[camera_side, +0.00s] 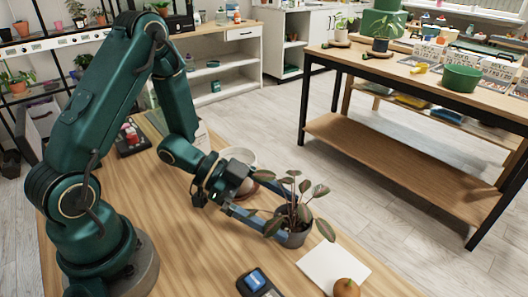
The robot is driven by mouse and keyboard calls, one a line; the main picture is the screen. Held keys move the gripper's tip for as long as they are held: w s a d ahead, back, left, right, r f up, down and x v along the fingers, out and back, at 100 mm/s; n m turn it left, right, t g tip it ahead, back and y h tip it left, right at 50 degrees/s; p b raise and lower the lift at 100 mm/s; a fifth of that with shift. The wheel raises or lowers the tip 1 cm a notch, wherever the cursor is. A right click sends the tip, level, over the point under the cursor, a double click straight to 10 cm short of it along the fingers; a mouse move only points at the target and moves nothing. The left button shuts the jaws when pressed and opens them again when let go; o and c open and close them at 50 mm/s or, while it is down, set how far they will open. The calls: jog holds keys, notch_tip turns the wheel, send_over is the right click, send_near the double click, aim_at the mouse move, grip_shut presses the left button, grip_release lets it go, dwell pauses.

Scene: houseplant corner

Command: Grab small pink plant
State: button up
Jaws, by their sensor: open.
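The small plant (297,207) has dark green leaves with pinkish stems and undersides. It stands upright in a dark grey pot (293,240) near the right edge of the wooden table. My gripper (278,222) is open and reaches in from the left, low at pot height. One finger shows along the near left side of the pot, its tip close to the pot. The other finger is partly hidden behind the leaves. I cannot tell whether either finger touches the pot.
A white sheet (325,262) and a round orange-brown object (346,288) lie right of the pot. A white bowl-like pot (240,156) stands behind my gripper. The table's middle-left is bare.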

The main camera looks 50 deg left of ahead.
aim_at(308, 226)
jog(key=shift+x, duration=3.05)
jog(key=shift+d+r, duration=0.1)
jog(key=c, duration=1.1)
jog(key=shift+r, duration=0.15)
